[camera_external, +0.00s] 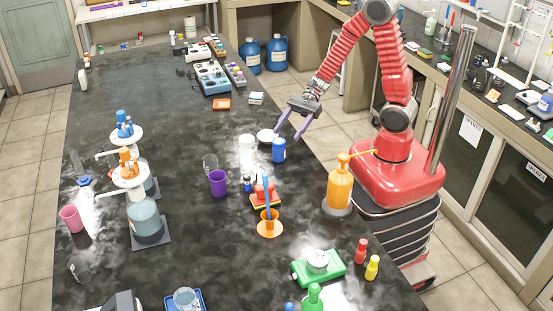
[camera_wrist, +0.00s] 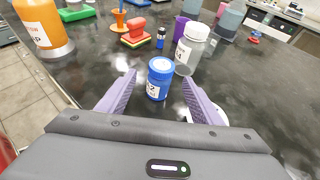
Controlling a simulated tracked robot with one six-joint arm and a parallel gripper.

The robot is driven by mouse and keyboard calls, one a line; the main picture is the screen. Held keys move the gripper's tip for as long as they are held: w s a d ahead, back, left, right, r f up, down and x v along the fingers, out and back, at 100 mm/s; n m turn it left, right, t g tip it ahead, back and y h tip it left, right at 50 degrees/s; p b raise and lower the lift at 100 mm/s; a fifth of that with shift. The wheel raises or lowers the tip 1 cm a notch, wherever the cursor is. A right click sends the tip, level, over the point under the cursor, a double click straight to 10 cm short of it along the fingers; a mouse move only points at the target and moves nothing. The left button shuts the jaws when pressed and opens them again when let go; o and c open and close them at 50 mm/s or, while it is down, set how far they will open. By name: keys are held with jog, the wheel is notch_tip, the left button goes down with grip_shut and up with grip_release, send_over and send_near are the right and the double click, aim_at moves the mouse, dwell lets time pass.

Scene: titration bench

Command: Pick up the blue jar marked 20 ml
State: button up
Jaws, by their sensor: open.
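The blue jar (camera_external: 279,150) stands upright on the dark bench near its right edge. In the wrist view the blue jar (camera_wrist: 160,78) has a white label, only partly legible, and stands ahead of my gripper, in line with the gap between the fingers. My gripper (camera_external: 291,134) has two purple fingers spread apart and empty, above the bench and close to the jar. In the wrist view my gripper (camera_wrist: 160,97) shows a finger on each side below the jar, with no clear contact.
A white jar (camera_wrist: 190,48) stands just behind and right of the blue jar. A white dish (camera_external: 267,135) is close by. A purple cup (camera_external: 218,182), red-handled blocks (camera_external: 264,194) and an orange bottle (camera_external: 342,187) stand nearby.

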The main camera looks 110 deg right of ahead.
aim_at(276, 146)
jog(key=shift+x, duration=2.75)
jog(key=shift+r+x, duration=0.2)
jog(key=shift+x, duration=2.45)
jog(key=c, duration=1.1)
jog(key=shift+r, duration=0.2)
jog(key=shift+c, duration=0.2)
notch_tip(276, 146, up, 10)
